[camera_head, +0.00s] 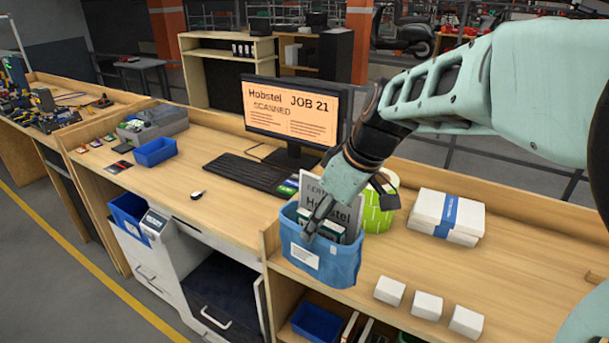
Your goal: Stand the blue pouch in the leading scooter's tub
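The blue pouch (322,262) stands upright on the wooden bench near its front edge, with a white label on its front. A grey card printed "Hobstel" and other dark and white items stick up out of its top. My gripper (349,219) is over the pouch, its fingers spread wide. One finger reaches down in front of the card to the pouch's rim; the other is to the right, near the green roll. I cannot tell whether either finger touches the pouch. A dark scooter (405,36) stands far back at the top; its tub cannot be made out.
A green roll (378,214) is just behind the pouch, with a white box (447,217) and several small white boxes (427,305) to the right. A monitor (291,108) and keyboard (246,172) stand behind left. A raised divider (268,240) borders the pouch's left.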

